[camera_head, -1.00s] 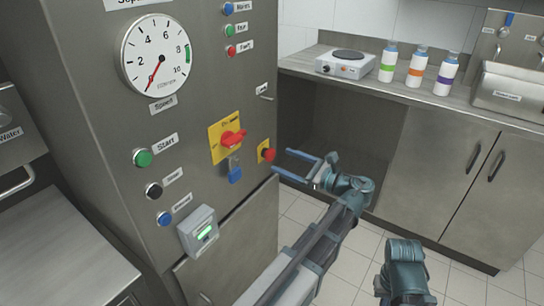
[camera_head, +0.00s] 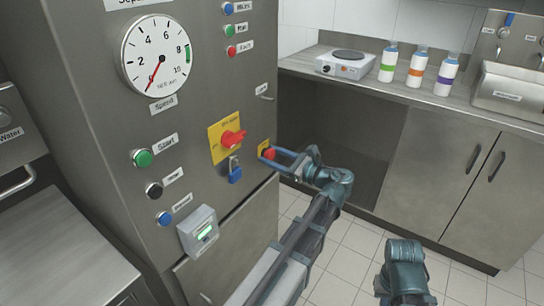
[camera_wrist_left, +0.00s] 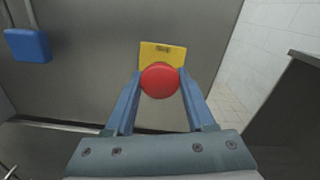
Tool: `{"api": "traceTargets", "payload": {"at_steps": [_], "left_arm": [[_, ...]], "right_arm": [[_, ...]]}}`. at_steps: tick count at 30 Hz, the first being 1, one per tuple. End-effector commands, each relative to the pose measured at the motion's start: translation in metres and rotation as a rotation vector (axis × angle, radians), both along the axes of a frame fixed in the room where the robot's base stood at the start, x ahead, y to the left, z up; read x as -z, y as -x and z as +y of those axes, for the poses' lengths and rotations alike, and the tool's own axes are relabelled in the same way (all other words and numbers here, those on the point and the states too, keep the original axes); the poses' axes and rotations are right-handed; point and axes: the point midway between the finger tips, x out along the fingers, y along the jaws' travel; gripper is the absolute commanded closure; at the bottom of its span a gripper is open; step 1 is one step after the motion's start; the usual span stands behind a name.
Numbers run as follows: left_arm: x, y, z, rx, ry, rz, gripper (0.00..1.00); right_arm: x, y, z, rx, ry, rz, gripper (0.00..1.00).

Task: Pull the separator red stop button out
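The red stop button (camera_head: 268,154) sits on a small yellow plate (camera_head: 263,145) near the right edge of the grey cabinet front. In the left wrist view the round red button (camera_wrist_left: 160,80) is in front of its yellow plate (camera_wrist_left: 163,52). My left gripper (camera_head: 270,154) is at the button, its two blue fingers one on each side of it. In the left wrist view the fingers (camera_wrist_left: 160,77) are apart with the button between their tips. I cannot tell whether they touch it. My right gripper is out of view.
A red rotary switch (camera_head: 232,138) on a yellow plate and a blue padlock (camera_head: 235,172) are left of the button. A green start button (camera_head: 143,158) is further left. A counter (camera_head: 455,103) with bottles and a hotplate stands right. Tiled floor lies below.

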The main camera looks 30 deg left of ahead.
Motion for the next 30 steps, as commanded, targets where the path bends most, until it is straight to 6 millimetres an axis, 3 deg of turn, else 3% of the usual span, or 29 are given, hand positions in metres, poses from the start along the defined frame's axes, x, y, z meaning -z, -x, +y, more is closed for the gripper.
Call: {"api": "traceTargets", "payload": {"at_steps": [1, 6, 8, 27, 28, 30], "left_arm": [[0.000, 0.000, 0.000, 0.000, 0.000, 0.000, 0.62], [0.000, 0.000, 0.000, 0.000, 0.000, 0.000, 0.93], [0.000, 0.000, 0.000, 0.000, 0.000, 0.000, 1.00], [0.000, 0.001, -0.012, -0.001, 0.001, 0.000, 1.00], [0.000, 0.001, -0.012, -0.001, 0.001, 0.000, 0.44], [0.000, 0.001, -0.012, 0.000, 0.001, 0.000, 0.31]], "right_arm": [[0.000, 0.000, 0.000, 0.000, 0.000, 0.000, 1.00], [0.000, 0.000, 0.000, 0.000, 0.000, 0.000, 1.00], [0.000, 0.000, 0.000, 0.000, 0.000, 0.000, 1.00], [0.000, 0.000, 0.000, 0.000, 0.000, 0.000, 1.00], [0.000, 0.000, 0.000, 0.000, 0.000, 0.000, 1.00], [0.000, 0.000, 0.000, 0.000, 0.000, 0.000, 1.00]]}}
